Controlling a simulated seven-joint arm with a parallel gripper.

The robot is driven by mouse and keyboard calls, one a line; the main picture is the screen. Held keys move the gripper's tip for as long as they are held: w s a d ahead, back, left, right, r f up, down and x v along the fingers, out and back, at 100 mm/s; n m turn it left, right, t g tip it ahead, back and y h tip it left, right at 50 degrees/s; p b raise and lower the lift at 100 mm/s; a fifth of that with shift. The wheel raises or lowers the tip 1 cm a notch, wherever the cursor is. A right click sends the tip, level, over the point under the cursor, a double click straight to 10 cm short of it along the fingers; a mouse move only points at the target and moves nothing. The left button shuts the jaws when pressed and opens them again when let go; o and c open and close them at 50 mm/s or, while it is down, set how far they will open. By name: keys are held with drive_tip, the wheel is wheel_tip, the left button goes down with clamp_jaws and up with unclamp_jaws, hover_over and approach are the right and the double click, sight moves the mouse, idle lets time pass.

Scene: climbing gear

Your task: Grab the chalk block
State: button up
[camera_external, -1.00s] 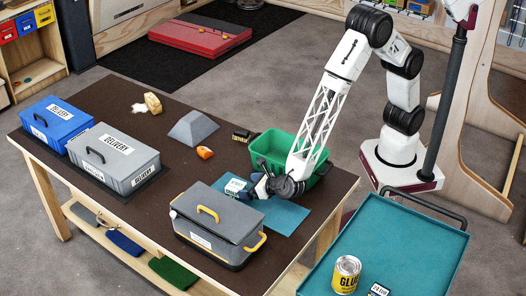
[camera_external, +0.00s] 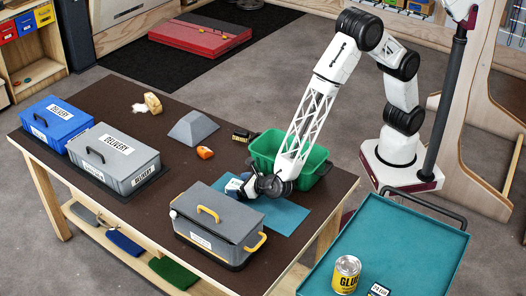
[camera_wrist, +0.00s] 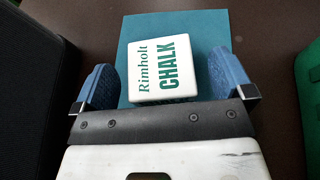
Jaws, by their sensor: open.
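The chalk block (camera_wrist: 163,70) is a white block with green "Rimholt CHALK" lettering. It sits on a teal mat (camera_wrist: 135,30) in the wrist view. My gripper (camera_wrist: 165,78) is open, with a blue finger on each side of the block and a gap visible at both sides. In the external view my gripper (camera_external: 242,187) is low over the left part of the mat (camera_external: 287,217), and the block is mostly hidden there behind it.
A grey toolbox with yellow handles (camera_external: 215,232) stands close in front of my gripper. A green bin (camera_external: 318,167) is just behind it. A grey wedge (camera_external: 193,130) and an orange item (camera_external: 205,152) lie farther back. Grey (camera_external: 120,170) and blue (camera_external: 45,135) boxes stand at left.

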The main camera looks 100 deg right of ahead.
sight(235, 184)
drive_tip(key=shift+x, duration=1.2)
drive_tip(key=c, duration=1)
drive_tip(key=shift+r, duration=0.1)
drive_tip(key=shift+r, duration=4.9)
